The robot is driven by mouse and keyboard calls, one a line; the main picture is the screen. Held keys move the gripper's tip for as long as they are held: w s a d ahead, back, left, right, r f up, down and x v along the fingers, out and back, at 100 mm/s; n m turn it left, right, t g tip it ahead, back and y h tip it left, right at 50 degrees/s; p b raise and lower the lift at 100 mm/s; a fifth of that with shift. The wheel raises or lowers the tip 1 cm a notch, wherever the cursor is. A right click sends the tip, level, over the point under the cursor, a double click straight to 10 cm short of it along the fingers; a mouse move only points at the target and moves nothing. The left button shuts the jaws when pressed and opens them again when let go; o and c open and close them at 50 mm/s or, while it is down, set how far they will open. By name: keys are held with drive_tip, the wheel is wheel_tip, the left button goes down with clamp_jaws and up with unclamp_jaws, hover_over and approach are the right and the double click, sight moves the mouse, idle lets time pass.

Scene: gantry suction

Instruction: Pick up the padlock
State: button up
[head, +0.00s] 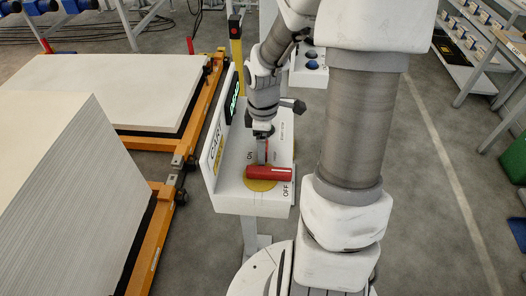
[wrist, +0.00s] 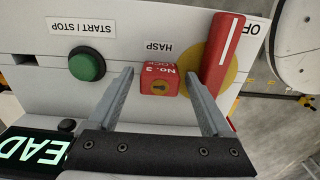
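The padlock (wrist: 160,82) is a small red block marked "No. 3 LOCK" with a dark keyhole, at the HASP label on the light panel in the wrist view. My gripper (wrist: 162,92) is open, with one grey finger on each side of the padlock and a visible gap to each. In the head view my gripper (head: 263,148) is low over the control box, and its fingers mostly hide the padlock there. Whether a shackle runs through the hasp is hidden.
A red switch handle (wrist: 222,54) on a yellow disc stands close beside my right finger. A green START / STOP button (wrist: 87,65) is on the left. The control box (head: 240,204) has a raised back wall with a lit display (head: 233,97). Orange-framed pallets stand left.

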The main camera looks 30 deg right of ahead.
clamp_jaws()
drive_tip(key=shift+r, duration=0.1)
